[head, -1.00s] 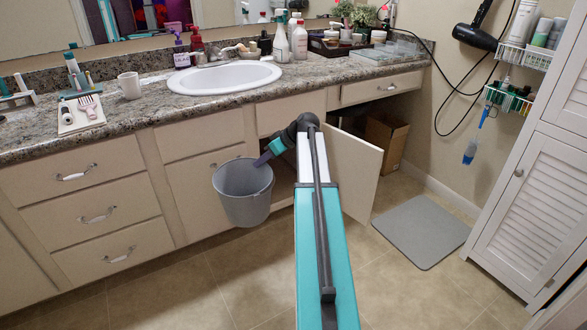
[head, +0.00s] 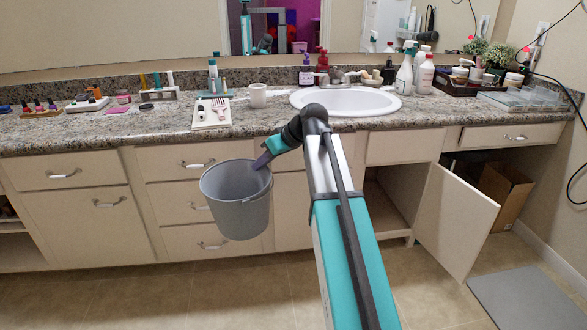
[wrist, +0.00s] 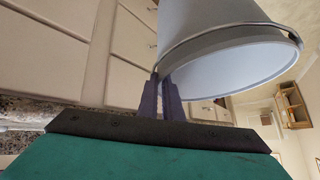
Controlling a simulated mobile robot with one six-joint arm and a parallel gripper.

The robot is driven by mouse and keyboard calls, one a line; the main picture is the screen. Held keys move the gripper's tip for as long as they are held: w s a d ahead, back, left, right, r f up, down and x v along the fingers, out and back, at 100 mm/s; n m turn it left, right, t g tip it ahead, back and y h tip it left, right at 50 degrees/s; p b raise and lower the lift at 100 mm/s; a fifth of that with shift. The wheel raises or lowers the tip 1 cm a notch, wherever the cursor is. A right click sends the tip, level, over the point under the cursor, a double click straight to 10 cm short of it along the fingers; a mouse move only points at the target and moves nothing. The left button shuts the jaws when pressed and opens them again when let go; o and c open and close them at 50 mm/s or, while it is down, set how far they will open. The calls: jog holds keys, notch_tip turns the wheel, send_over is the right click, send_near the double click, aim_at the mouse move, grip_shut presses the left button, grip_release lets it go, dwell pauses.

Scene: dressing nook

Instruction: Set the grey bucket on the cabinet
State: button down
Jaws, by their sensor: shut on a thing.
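The grey bucket (head: 238,205) hangs upright in the air in the head view, in front of the drawers and below the countertop edge. My gripper (head: 262,160) is shut on the bucket's rim at its right side. In the wrist view the bucket (wrist: 215,30) fills the upper right, with both fingers (wrist: 165,98) closed at its rim. The cabinet (head: 75,215) runs along the wall under a granite countertop (head: 130,130). The bucket looks empty as far as its inside shows.
A white sink (head: 345,102), a mug (head: 257,95), a tray with brushes (head: 211,112) and several bottles stand on the countertop. A cabinet door (head: 455,220) stands open at the right. A grey mat (head: 530,300) lies on the floor. Some countertop left of the brush tray is bare.

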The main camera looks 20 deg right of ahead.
jog(key=s+a+r+m+t+h, duration=0.1)
jog(key=s+a+r+m+h, duration=0.2)
jog(key=a, duration=0.5)
jog(key=shift+s+r+m+t, duration=0.35)
jog(key=shift+s+m, duration=0.35)
jog(key=shift+s, duration=0.35)
jog(key=shift+d, duration=0.1)
